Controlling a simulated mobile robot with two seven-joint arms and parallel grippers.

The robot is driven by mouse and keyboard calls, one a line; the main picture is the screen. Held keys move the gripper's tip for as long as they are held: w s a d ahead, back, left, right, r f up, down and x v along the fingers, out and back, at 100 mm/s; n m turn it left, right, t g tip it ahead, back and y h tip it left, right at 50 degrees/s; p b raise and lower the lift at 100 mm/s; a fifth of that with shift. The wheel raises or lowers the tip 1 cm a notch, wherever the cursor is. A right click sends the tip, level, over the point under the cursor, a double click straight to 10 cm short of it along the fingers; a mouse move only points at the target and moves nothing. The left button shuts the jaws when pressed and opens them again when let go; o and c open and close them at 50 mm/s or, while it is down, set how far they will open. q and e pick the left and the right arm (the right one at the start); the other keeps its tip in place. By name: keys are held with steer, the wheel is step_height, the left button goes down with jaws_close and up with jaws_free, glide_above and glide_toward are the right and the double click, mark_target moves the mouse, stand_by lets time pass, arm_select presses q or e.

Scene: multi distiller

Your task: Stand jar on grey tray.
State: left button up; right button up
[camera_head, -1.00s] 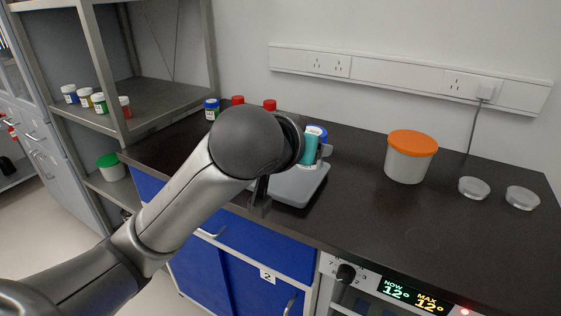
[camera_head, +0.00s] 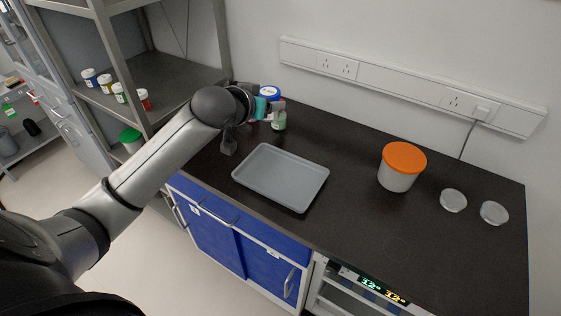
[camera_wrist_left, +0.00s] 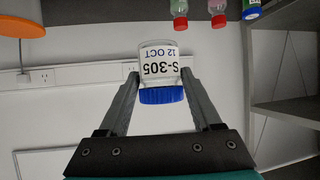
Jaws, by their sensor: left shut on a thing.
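The grey tray (camera_head: 280,178) lies flat and empty on the dark counter in the head view. The jar (camera_head: 270,92) has a blue lid, and in the left wrist view it is a clear jar (camera_wrist_left: 160,66) labelled S-305, 12 OCT. My left gripper (camera_head: 268,107) is shut on the jar, with a finger on each side of it, also in the left wrist view (camera_wrist_left: 160,78). In the head view the gripper and jar appear beyond the tray's far edge, above the counter. The jar's lower part is mostly hidden there. My right gripper is not in view.
A green-labelled jar (camera_head: 279,121) stands on the counter close behind the held jar. An orange-lidded tub (camera_head: 402,167) and two clear dishes (camera_head: 453,200) (camera_head: 494,212) stand to the right. A metal shelf (camera_head: 180,87) is at left.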

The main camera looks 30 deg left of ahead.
arm_select(q)
steer(key=shift+a+r+p, duration=0.25)
steer(key=shift+a+p, duration=0.05)
steer(key=shift+a, duration=0.15)
steer(key=shift+a+r+p, duration=0.2)
steer(key=shift+a+p, duration=0.1)
steer(key=shift+a, duration=0.15)
steer(key=shift+a+f, duration=0.15)
steer(key=b, duration=0.3)
glide_above(263, 172)
step_height(263, 172, down, 16)
steer(key=shift+r, duration=0.25)
steer(key=shift+f+b, duration=0.7)
steer(key=shift+f, duration=1.45)
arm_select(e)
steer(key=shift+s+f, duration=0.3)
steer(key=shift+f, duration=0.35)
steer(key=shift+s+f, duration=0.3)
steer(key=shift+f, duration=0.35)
arm_select(q)
steer(key=shift+f, duration=0.15)
steer(key=o, duration=1.4)
steer(key=shift+o, duration=0.2)
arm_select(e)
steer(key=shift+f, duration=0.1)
